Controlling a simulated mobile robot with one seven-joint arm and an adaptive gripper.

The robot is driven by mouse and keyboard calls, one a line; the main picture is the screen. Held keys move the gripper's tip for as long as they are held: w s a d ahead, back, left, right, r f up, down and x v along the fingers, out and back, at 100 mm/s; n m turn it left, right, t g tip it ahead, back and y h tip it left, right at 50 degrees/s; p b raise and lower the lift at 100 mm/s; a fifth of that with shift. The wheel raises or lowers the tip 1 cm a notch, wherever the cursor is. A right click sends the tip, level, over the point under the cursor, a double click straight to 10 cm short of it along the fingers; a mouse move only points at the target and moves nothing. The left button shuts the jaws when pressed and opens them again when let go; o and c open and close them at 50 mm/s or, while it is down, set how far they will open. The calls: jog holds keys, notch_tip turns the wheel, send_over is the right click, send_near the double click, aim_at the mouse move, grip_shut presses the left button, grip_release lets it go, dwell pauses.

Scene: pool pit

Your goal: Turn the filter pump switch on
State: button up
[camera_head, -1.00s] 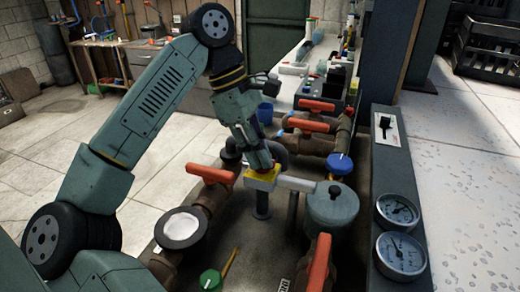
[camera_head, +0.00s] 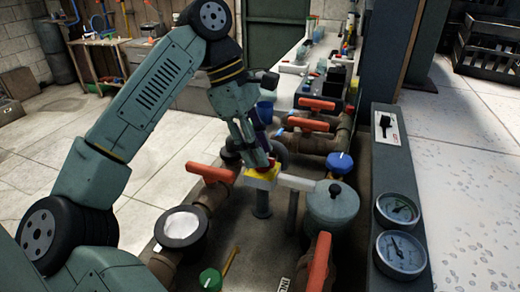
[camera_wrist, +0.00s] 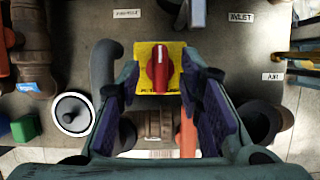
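The switch is a red rotary knob (camera_wrist: 160,68) on a yellow plate (camera_wrist: 147,85), in the upper middle of the wrist view. In the head view its yellow box (camera_head: 258,182) stands on a post among the pipes, with the knob mostly hidden by my fingers. My gripper (camera_wrist: 162,76) is open, its purple-padded fingers apart on the left and right of the knob with gaps on both sides. In the head view my gripper (camera_head: 261,163) points down just over the box; whether it touches cannot be told.
Red-handled valves (camera_head: 210,173) and brown pipes crowd around the box. A grey lidded pot (camera_head: 333,205) stands close to its right. A panel with two gauges (camera_head: 401,255) and a black slider switch (camera_head: 385,124) is farther right. Open tiled floor lies left.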

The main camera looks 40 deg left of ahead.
jog(key=v, duration=0.6)
jog(key=shift+r, duration=0.3)
jog(key=shift+a, duration=0.15)
